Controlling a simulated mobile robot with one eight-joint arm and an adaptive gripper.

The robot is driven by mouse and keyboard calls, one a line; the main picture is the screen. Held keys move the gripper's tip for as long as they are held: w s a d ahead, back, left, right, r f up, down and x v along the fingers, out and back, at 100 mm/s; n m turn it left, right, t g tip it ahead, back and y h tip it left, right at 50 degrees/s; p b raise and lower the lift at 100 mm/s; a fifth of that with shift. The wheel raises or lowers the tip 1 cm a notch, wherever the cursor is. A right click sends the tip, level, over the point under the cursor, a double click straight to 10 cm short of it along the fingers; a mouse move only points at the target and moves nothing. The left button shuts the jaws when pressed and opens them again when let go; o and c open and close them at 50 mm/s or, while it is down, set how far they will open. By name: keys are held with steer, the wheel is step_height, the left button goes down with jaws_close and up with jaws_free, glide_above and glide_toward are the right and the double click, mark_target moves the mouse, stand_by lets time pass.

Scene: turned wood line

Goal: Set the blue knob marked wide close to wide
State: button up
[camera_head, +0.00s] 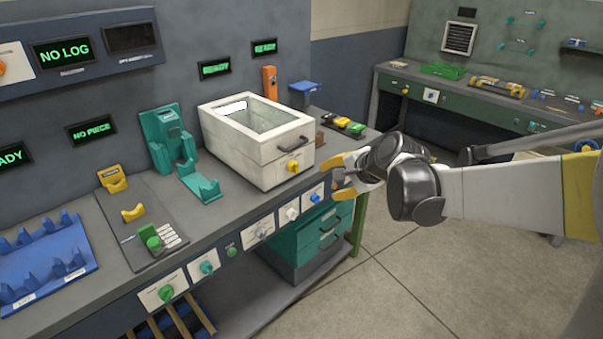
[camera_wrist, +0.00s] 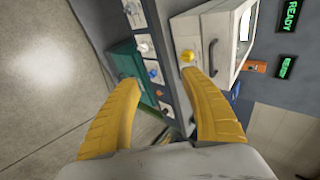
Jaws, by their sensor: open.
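In the wrist view my gripper (camera_wrist: 159,80) has both fingers spread wide.
A white box (camera_head: 240,150) with a yellow knob (camera_head: 293,166) and dark handle stands on the bench above the panel. White, teal and green knobs line the panel to the left. Green drawers (camera_head: 318,235) are below. Floor is clear.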

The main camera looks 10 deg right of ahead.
steer(key=w+d+f+m+b, duration=0.1)
steer(key=w+d+f+m, duration=0.1)
steer(key=w+f+m, duration=0.35)
steer(key=m+t+y+b, duration=0.2)
steer(key=m+t+b, duration=0.1)
steer(key=m, duration=0.5)
glide_toward(318, 200)
steer(key=f, duration=0.1)
steer(key=b+x, duration=0.1)
steer(key=x, duration=0.4)
steer(key=b+x, duration=0.2)
steer(key=x, duration=0.2)
steer(key=shift+w+a, duration=0.15)
steer(key=shift+w, duration=0.3)
steer(key=shift+w+a, duration=0.2)
steer(key=shift+w, duration=0.15)
steer(key=shift+c, duration=0.5)
jaws_close()
